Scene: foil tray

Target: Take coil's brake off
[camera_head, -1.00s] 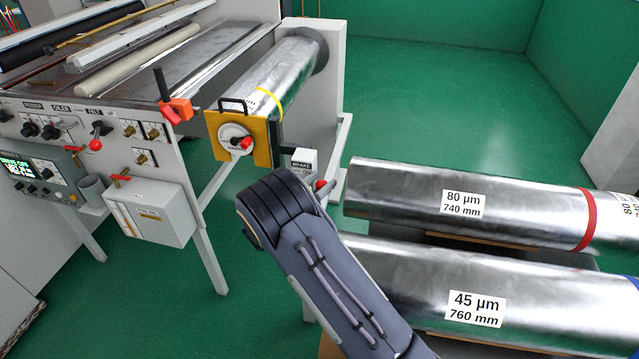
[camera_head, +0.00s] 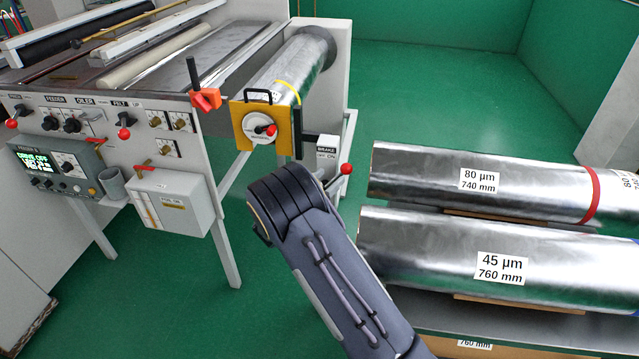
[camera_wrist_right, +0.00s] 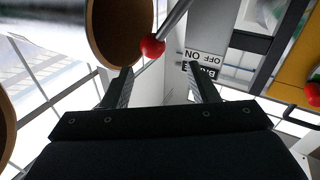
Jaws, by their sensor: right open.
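The mounted foil coil (camera_head: 305,60) sits on its shaft, with a yellow end plate (camera_head: 285,128) facing me. Beside it is the white brake box (camera_head: 327,150), lettered BRAKE, OFF and ON. Its lever ends in a red knob (camera_head: 346,169), out to the right, on the ON side. In the right wrist view, the red knob (camera_wrist_right: 152,47) lies just beyond my open fingers, and the brake box (camera_wrist_right: 205,62) appears upside down. My right gripper (camera_wrist_right: 160,80) is open and empty. In the head view my right wrist hides its fingers. My left gripper is out of view.
Two large spare foil rolls, the 80 µm roll (camera_head: 530,185) and the 45 µm roll (camera_head: 430,240), lie to the right of my arm. The machine's control panel (camera_head: 60,170) and a small white box (camera_head: 175,200) stand left. Green floor is open behind the rolls.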

